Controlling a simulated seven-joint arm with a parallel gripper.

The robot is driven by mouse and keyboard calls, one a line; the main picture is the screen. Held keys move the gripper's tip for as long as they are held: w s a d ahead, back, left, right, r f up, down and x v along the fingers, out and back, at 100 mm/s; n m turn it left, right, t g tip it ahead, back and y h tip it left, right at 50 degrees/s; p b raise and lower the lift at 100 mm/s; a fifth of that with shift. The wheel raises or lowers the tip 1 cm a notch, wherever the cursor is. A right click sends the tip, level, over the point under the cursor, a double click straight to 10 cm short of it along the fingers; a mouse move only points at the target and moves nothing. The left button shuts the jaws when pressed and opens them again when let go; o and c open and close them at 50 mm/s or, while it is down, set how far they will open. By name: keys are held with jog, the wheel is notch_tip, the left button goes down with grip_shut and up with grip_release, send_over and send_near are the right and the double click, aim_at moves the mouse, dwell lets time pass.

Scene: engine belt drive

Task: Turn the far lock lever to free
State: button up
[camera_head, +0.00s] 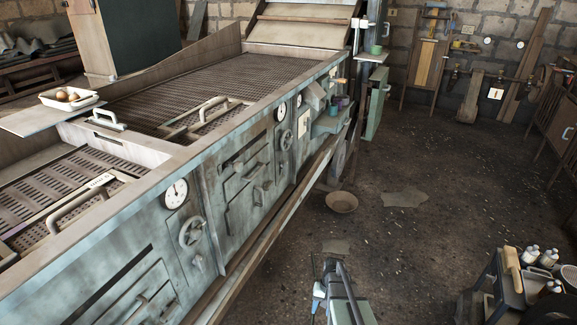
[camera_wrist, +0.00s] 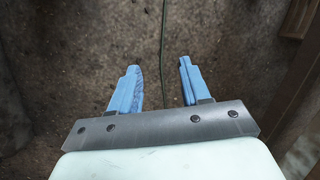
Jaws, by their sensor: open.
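My gripper (camera_wrist: 158,66) is open and empty in the wrist view, its two blue fingers apart over dark floor. In the head view a blue part of my gripper (camera_head: 318,292) shows low in the middle, in front of the long machine and well short of its far end. A small lever with an orange-tan handle (camera_head: 340,80) sticks out at the far end of the machine's front side. It may be the far lock lever, but it is too small to tell, and its setting cannot be read. No lever shows in the wrist view.
The long weathered machine (camera_head: 240,190) has gauges, handwheels and a ledge along its front. A bowl (camera_head: 342,202) lies on the floor beside it. A cart with bottles (camera_head: 520,275) stands at the lower right. The floor between is mostly free. A thin cable (camera_wrist: 163,35) crosses the floor.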

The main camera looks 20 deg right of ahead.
jog(key=w+d+r+t+y, duration=0.1)
jog(key=w+d+r, duration=0.15)
jog(key=w, duration=0.25)
jog(key=w+d+r+m+t, duration=0.1)
jog(key=w+d, duration=0.2)
jog(key=w, duration=0.3)
jog(key=w+d+r+t+y, duration=0.1)
jog(key=w+d+r, duration=0.1)
jog(key=w, duration=0.3)
jog(key=n+t+y, duration=0.8)
jog(key=n+t, duration=0.3)
jog(key=n, duration=0.4)
send_near(287, 164)
jog(key=x, duration=0.9)
jog(key=shift+w, duration=0.25)
jog(key=shift+c, duration=0.5)
grip_shut()
